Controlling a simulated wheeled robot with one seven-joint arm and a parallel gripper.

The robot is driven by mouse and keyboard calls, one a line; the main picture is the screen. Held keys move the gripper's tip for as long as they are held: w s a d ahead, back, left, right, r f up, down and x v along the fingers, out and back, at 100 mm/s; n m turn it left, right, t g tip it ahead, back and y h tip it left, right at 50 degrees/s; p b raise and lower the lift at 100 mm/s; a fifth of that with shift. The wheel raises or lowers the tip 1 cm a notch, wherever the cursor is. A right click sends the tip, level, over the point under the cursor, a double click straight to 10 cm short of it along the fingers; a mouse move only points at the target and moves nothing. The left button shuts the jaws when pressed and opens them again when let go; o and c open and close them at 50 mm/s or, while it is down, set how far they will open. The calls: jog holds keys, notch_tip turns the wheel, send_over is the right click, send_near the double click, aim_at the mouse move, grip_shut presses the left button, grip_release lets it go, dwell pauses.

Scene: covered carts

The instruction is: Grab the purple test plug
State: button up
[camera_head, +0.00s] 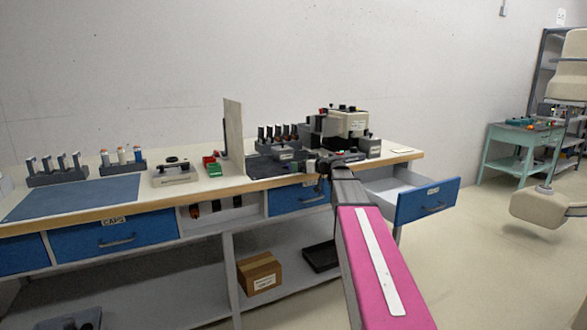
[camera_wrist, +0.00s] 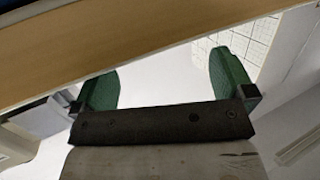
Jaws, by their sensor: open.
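A wooden bench edge (camera_wrist: 130,45) crosses above the fingertips there. In the head view my gripper is small and dark near the bench's front edge, mostly behind my pink arm, close to the open drawer (camera_head: 427,201).
The bench (camera_head: 215,185) carries racks of upright plugs (camera_head: 57,168), a blue mat (camera_head: 75,197), an upright panel (camera_head: 234,135) and dark equipment (camera_head: 318,133). Blue drawers (camera_head: 115,236) lie below. A cardboard box (camera_head: 259,273) and black tray (camera_head: 320,257) are on the lower shelf.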

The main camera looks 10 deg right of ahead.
jog(key=x, duration=0.4)
jog(key=shift+w+f, duration=0.2)
jog(key=shift+f, duration=0.05)
jog(key=c, duration=1)
jog(key=shift+o, duration=0.2)
jog(key=shift+r, duration=0.15)
